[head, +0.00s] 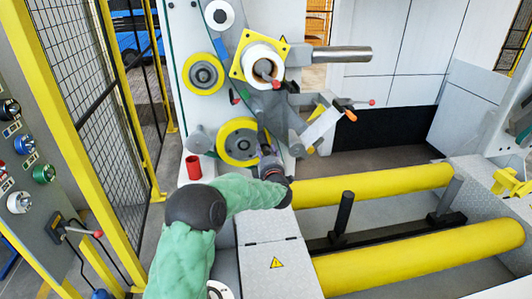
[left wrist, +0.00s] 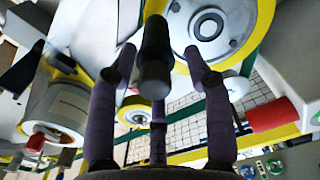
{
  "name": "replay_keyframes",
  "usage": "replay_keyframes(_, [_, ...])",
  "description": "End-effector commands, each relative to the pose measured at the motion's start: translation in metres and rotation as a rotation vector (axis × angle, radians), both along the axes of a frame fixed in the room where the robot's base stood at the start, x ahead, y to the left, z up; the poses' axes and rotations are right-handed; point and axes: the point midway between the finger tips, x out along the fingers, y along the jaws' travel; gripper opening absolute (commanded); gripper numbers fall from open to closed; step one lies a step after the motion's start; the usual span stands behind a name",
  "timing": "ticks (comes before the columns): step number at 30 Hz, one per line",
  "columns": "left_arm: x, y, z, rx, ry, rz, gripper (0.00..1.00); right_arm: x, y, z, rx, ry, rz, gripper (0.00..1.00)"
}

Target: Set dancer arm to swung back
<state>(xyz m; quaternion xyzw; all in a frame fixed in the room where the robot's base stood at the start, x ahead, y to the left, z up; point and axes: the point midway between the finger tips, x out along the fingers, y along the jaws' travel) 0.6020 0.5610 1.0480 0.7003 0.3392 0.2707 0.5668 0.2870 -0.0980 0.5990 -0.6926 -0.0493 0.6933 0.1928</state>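My left gripper (head: 266,158) reaches to the front of the coil machine, close to the right side of the lower yellow-rimmed roller (head: 238,142). In the left wrist view its dark fingers (left wrist: 158,62) stand apart. A black cylindrical handle (left wrist: 154,70) lies between them, with a visible gap on each side. I cannot tell whether it touches a finger, or whether it belongs to the dancer arm. In the head view, a grey slanted arm plate (head: 283,118) shows above and right of the gripper; it may be the dancer arm. My right gripper is not in view.
A yellow square flange with a white core (head: 262,64) sits above the gripper. A steel shaft (head: 342,54) and an orange-handled lever (head: 346,111) stick out to the right. A red cylinder (head: 193,167) stands left of the gripper. Yellow rollers (head: 370,185) lie at lower right.

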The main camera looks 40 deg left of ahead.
Motion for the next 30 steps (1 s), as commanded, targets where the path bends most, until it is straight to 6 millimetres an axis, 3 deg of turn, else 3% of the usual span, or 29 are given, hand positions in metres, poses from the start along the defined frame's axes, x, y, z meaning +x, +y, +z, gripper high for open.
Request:
replay_keyframes(11, [-0.006, -0.009, 0.002, 0.003, -0.002, -0.003, 0.51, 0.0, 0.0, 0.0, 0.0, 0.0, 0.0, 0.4])
replay_keyframes(24, [-0.056, -0.071, 0.002, 0.001, -0.002, -0.003, 0.51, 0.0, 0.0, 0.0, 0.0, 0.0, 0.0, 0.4])
replay_keyframes(30, [-0.071, -0.089, 0.002, 0.002, -0.003, -0.001, 0.51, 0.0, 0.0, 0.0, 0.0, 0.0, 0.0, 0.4])
